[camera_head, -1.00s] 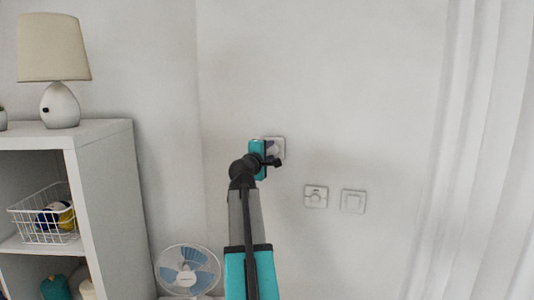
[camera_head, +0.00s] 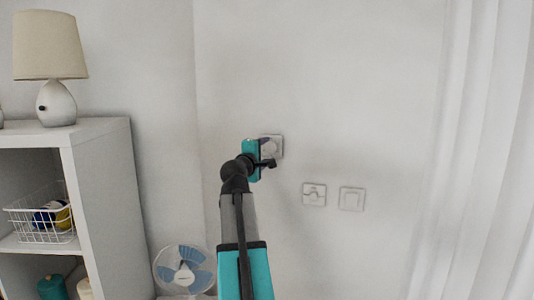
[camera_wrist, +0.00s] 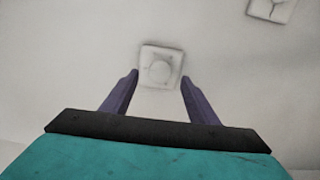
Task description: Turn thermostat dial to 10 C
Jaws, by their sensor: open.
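The thermostat (camera_head: 278,147) is a pale square plate on the wall, partly hidden behind my gripper (camera_head: 268,150) in the head view. In the wrist view the thermostat plate (camera_wrist: 147,52) shows whole, with the round dial (camera_wrist: 160,71) at its middle. My gripper (camera_wrist: 158,92) is open, with one purple finger to the left and one to the right below the dial. Nothing is between the fingers, and they look apart from the dial. The dial's markings are too blurred to read.
Two more square wall plates, a left one (camera_head: 314,194) and a right one (camera_head: 351,199), sit lower right of the thermostat. A white shelf (camera_head: 105,200) with a lamp (camera_head: 57,103) and a wire basket (camera_head: 40,222) stands left. A fan (camera_head: 184,268) is below. A curtain (camera_head: 480,150) hangs right.

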